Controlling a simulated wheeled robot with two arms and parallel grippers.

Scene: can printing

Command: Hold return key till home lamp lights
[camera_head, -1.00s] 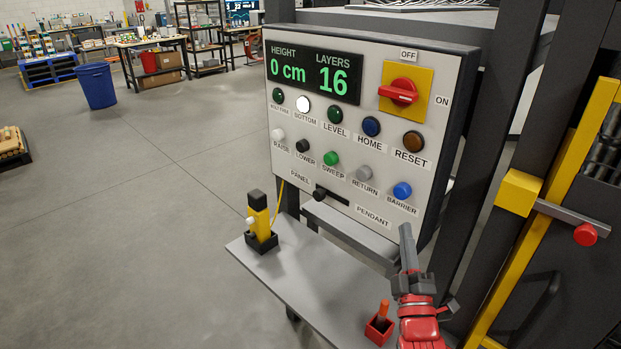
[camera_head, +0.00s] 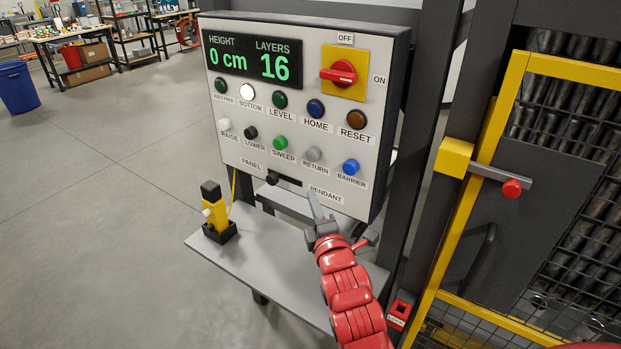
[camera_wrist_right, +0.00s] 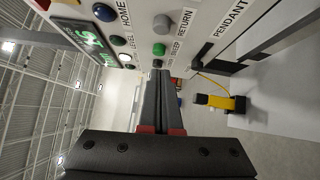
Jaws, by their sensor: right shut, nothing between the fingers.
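The return key (camera_head: 313,154) is a grey round button in the lower row of the panel, above its RETURN label. It also shows in the right wrist view (camera_wrist_right: 161,23). The home lamp (camera_head: 316,108) is dark blue and looks unlit. My right gripper (camera_head: 316,206) is shut and empty. In the head view its tips overlap the panel's lower edge by the PENDANT label, below the return key. In the right wrist view its fingers (camera_wrist_right: 160,74) point toward the panel, with the green sweep key (camera_wrist_right: 158,49) just beyond the tips. I see no contact with the return key. My left gripper is not in view.
The blue barrier key (camera_head: 351,166) is right of the return key. The white bottom lamp (camera_head: 247,92) is lit. A red rotary switch (camera_head: 339,72) is above. A grey shelf (camera_head: 240,257) below holds a yellow-black pendant (camera_head: 214,209). A yellow-framed gate (camera_head: 480,170) stands at right.

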